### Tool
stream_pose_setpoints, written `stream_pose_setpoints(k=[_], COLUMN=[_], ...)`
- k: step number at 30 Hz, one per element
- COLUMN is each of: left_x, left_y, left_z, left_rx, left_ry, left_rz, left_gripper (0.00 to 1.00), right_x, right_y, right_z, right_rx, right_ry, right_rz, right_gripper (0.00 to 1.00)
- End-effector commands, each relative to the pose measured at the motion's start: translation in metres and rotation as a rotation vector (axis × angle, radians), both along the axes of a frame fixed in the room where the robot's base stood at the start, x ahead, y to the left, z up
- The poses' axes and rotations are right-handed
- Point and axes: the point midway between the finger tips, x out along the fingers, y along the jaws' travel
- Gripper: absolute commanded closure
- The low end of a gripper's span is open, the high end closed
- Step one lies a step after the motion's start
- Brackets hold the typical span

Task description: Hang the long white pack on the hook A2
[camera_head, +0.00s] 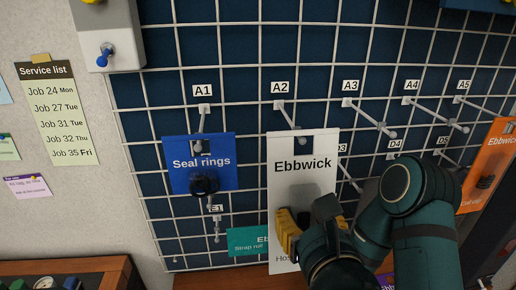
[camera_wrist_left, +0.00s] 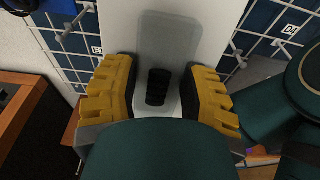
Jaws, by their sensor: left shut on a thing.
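The long white pack (camera_head: 303,205), marked Ebbwick, hangs upright in front of the grid, its top edge just below the A2 label. Hook A2 (camera_head: 289,118) slopes down to the pack's top, where its tip shows at the slot; I cannot tell whether it passes through. In the left wrist view the yellow fingers (camera_wrist_left: 160,80) stand either side of the pack's dark contents (camera_wrist_left: 157,87), with the white card (camera_wrist_left: 125,30) behind.
A blue Seal rings pack (camera_head: 200,165) hangs under A1, left of the white pack. Hook A3 (camera_head: 370,118) and hook A4 (camera_head: 437,114) are bare. A teal pack (camera_head: 246,241) is low behind, and an orange pack (camera_head: 490,165) is at the right.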

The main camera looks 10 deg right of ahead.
Motion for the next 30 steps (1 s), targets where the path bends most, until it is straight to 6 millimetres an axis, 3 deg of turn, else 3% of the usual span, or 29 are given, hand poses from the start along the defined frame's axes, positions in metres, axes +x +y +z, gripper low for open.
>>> stream_pose_setpoints(k=[15,30], left_x=[0.024,0.027], left_y=[0.001,0.001], left_z=[-0.006,-0.007], left_rx=[0.000,0.000], left_ry=[-0.001,-0.001], left_rz=[0.000,0.000], left_gripper=[0.92,0.92], right_x=[-0.002,-0.002], right_y=[0.000,0.000], right_z=[-0.007,-0.007], right_rx=[0.001,0.002], right_ry=[0.005,0.006], right_rz=[0.004,0.004], right_gripper=[0.67,0.67])
